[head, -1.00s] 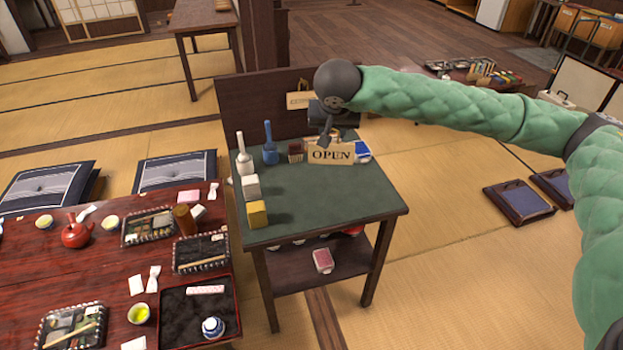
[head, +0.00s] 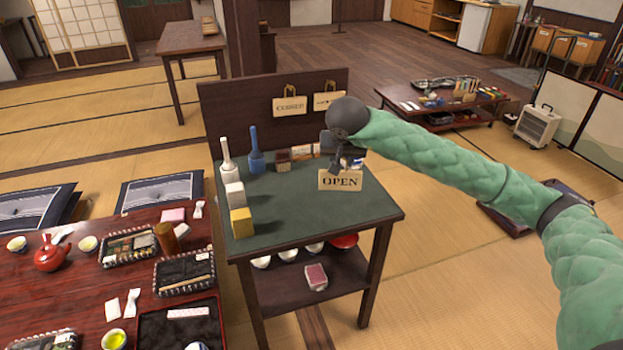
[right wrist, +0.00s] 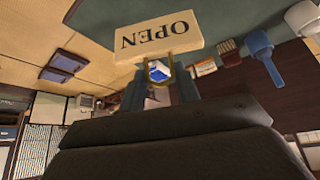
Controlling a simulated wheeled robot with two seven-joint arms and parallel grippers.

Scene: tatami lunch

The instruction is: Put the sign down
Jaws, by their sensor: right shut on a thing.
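The OPEN sign (head: 340,181) is a pale wooden plaque with dark letters. My right gripper (head: 336,166) is shut on it from above, at the handle on its top edge. The sign hangs upright over the right part of the green-topped stand (head: 290,215); I cannot tell whether its lower edge touches the top. In the right wrist view the sign (right wrist: 158,37) appears upside down, with its yellowish handle between the fingers (right wrist: 160,80). My left gripper is not in view.
A CLOSED sign (head: 290,106) and another sign (head: 328,100) hang on the stand's back panel (head: 235,115). The front middle of the top is clear.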

